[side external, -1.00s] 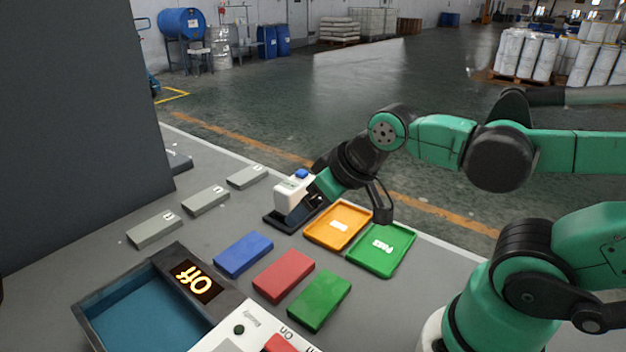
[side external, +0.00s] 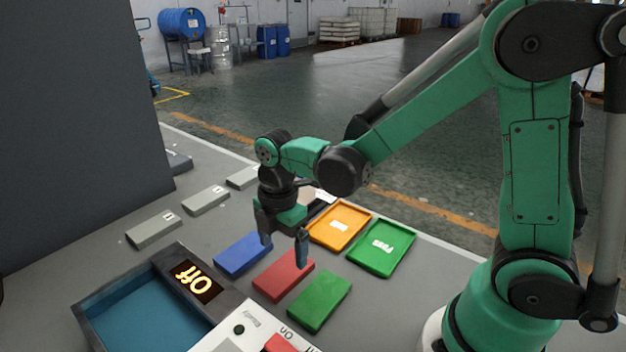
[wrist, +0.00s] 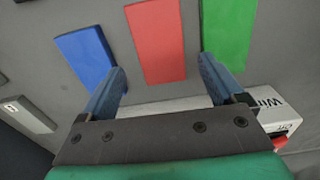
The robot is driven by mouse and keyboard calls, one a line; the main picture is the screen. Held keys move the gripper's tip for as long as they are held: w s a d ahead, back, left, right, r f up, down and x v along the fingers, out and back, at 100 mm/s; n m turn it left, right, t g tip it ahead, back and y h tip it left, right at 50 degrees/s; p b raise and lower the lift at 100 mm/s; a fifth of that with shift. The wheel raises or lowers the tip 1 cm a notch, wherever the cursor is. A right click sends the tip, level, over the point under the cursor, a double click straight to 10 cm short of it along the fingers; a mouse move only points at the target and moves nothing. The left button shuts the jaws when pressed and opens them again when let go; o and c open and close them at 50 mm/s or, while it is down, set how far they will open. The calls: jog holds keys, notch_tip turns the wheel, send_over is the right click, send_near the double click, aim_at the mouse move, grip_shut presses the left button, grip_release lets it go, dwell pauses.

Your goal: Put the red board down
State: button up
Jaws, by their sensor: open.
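The red board (side external: 283,276) lies flat on the grey table between the blue board (side external: 243,254) and the green board (side external: 319,301). My gripper (side external: 284,250) is open and empty, pointing down above the red board. In the wrist view the red board (wrist: 156,40) shows between and beyond the two fingertips of my gripper (wrist: 160,75). The blue board (wrist: 84,55) is to its left and the green board (wrist: 229,32) to its right. I cannot tell exactly how high the fingers are above the board.
An orange tray (side external: 354,216) and a green tray (side external: 397,250) lie behind the boards. Grey blocks (side external: 154,230) lie to the left.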

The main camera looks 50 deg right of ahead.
aim_at(285, 271)
jog(key=shift+f, duration=2.6)
jog(key=c, duration=1.2)
jog(key=shift+r, duration=0.1)
jog(key=shift+r, duration=0.1)
